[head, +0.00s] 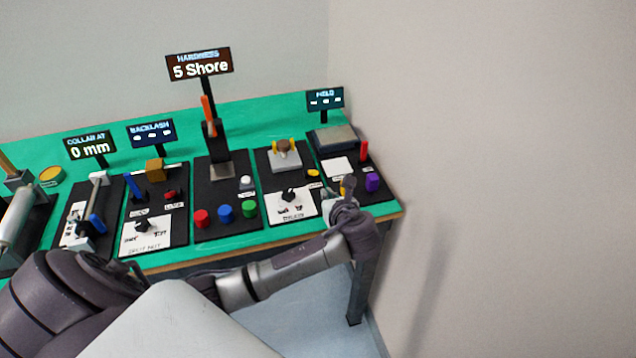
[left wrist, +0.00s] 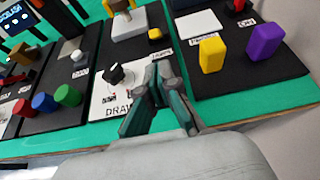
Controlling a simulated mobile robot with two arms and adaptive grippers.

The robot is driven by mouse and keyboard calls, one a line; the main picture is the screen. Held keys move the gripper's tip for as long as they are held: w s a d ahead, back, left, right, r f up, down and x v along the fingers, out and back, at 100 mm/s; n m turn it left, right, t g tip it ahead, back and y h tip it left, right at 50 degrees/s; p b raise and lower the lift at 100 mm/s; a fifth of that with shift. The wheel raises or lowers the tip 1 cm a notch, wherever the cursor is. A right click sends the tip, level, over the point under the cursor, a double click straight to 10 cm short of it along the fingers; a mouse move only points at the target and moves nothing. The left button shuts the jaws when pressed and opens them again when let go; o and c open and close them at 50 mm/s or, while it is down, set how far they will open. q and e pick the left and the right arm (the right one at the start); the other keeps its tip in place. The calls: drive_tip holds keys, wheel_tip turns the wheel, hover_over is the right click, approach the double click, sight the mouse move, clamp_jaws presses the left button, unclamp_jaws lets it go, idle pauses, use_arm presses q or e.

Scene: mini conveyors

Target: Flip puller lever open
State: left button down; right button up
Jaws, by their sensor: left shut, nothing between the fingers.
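My left gripper (head: 344,202) reaches in over the front right of the bench; in the left wrist view its fingertips (left wrist: 160,68) meet with nothing between them. They are beside the black knob (left wrist: 116,76) of a panel marked "DRAW…". On that panel a grey block with yellow posts (head: 285,155) stands at the back. A small yellow piece (head: 313,173) sits in front of it, with a label below; it also shows in the left wrist view (left wrist: 155,33). I cannot read which part is the puller lever. My right gripper is out of view.
A yellow block (left wrist: 212,54) and a purple block (left wrist: 265,42) stand on the right panel, close to the gripper; a red lever (head: 364,150) is behind them. Red, blue and green buttons (head: 226,213) lie to the left. A wall (head: 480,180) bounds the right side.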

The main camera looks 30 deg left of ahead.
sight(318, 191)
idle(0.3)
use_arm(q)
drive_tip(key=x, duration=1)
